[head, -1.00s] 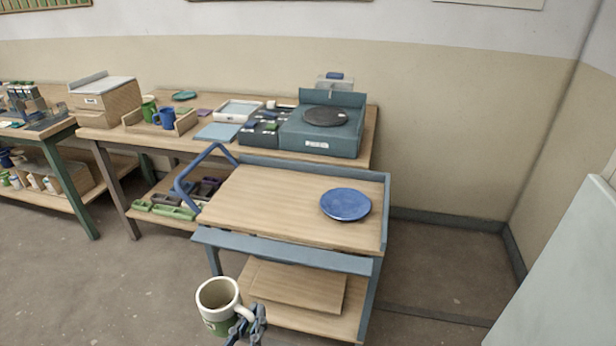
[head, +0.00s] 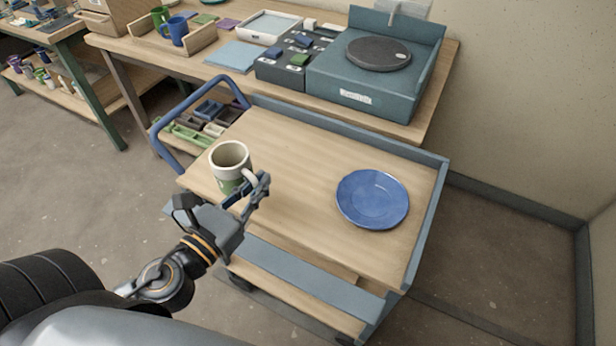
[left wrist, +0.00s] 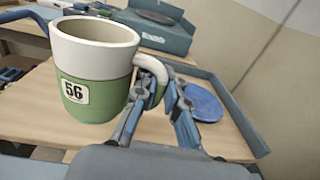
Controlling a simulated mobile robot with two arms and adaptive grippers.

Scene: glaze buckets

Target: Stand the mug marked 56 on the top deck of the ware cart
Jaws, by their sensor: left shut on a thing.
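The mug marked 56 (head: 230,165) is white above and green below, with its label readable in the left wrist view (left wrist: 95,90). It is upright. My left gripper (head: 254,190) is shut on the mug's handle, which also shows between the fingers in the left wrist view (left wrist: 155,90). The mug is over the left part of the ware cart's wooden top deck (head: 290,170). I cannot tell whether its base touches the deck. My right gripper is not in view.
A blue plate (head: 372,199) lies on the right half of the deck. The cart has a raised grey-blue rim (head: 350,135) and a blue handle (head: 190,105). The deck's middle is clear. A bench behind holds a teal wheel unit (head: 380,75) and green and blue mugs (head: 176,30).

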